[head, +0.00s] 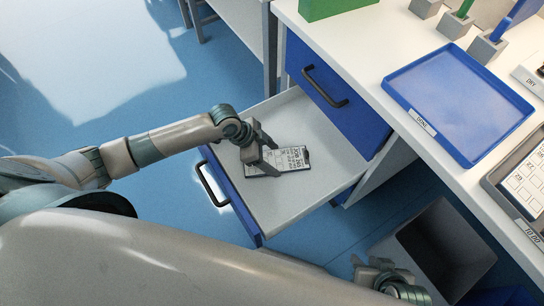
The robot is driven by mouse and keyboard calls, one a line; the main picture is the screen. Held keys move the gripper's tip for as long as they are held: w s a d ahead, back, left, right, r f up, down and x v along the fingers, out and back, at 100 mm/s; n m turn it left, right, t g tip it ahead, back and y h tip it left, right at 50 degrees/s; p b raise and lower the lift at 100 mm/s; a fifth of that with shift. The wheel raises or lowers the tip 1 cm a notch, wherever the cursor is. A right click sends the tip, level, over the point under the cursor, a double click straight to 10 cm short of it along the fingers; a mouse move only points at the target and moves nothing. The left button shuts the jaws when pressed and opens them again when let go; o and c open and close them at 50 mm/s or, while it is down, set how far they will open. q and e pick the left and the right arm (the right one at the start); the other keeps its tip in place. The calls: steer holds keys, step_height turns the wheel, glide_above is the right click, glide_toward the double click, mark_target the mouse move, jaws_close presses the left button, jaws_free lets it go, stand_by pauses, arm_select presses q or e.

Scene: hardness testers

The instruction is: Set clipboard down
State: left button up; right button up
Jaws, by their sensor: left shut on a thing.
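The clipboard (292,158) is a small dark-edged board with a white printed sheet. It lies flat in or just above the open drawer (318,128); I cannot tell whether it touches the drawer bottom. My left gripper (267,160) reaches into the drawer from the left and is shut on the clipboard's left end, hiding part of it. My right gripper (372,274) is low in the picture, beside a grey bin, away from the clipboard; its fingers are too unclear to tell their state.
The drawer's blue front (232,198) has a black handle. Above it is a closed blue drawer (338,95). The white worktop (370,55) holds a blue tray (455,92) and a grey tray (497,182) with labelled cards. A grey bin (462,232) stands on the floor.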

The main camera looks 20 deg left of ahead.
arm_select(q)
steer(key=o, duration=1.2)
steer(key=shift+f, duration=0.1)
arm_select(e)
steer(key=shift+w+d+f, duration=0.1)
steer(key=shift+w+d, duration=0.1)
arm_select(q)
steer(key=p+v, duration=0.1)
steer(key=v, duration=1.1)
arm_select(e)
steer(key=shift+s+d+g+h, duration=0.4)
steer(key=shift+s+d+g, duration=0.25)
steer(key=shift+d, duration=0.3)
steer(key=shift+s, duration=0.15)
